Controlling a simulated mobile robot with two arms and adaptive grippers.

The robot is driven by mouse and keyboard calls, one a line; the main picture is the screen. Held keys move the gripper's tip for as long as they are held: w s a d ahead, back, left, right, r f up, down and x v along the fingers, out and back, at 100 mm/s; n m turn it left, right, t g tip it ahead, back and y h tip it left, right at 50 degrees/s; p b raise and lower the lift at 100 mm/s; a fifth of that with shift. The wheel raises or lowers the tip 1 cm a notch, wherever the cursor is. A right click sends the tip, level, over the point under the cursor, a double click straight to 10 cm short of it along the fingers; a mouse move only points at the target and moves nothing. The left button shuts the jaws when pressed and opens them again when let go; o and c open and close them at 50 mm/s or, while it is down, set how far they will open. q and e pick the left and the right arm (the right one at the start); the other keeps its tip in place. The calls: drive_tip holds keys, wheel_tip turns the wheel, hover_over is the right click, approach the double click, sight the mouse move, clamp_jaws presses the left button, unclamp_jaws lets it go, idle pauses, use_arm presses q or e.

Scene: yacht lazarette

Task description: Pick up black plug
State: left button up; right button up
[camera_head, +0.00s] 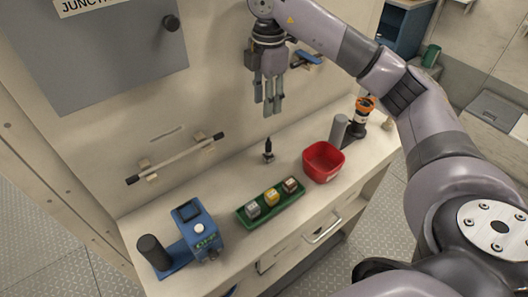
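A small black upright piece (268,146), which looks like the black plug, stands on a small dark base on the pale counter. My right gripper (269,108) hangs above and slightly behind it in the picture, apart from it. Its grey fingers point down, parallel with gaps between them, and hold nothing. My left gripper is not in view.
A green tray (242,214) with several small blocks and a red bin (322,161) stand on the counter (222,185). A blue device (197,229) with a black cylinder (154,252) is at the left. A grey cylinder and an orange-topped item (365,105) stand right. A bar handle (174,159) is on the wall.

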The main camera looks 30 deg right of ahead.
sight(269, 142)
drive_tip(key=f+p, duration=0.1)
drive_tip(key=f, duration=0.4)
drive_tip(key=f+p, duration=0.1)
drive_tip(key=f, duration=0.5)
drive_tip(key=d+f+p, duration=0.1)
drive_tip(key=f, duration=0.5)
drive_tip(key=shift+s+p, duration=0.2)
drive_tip(key=shift+p, duration=0.1)
drive_tip(key=shift+a, duration=0.1)
clamp_jaws()
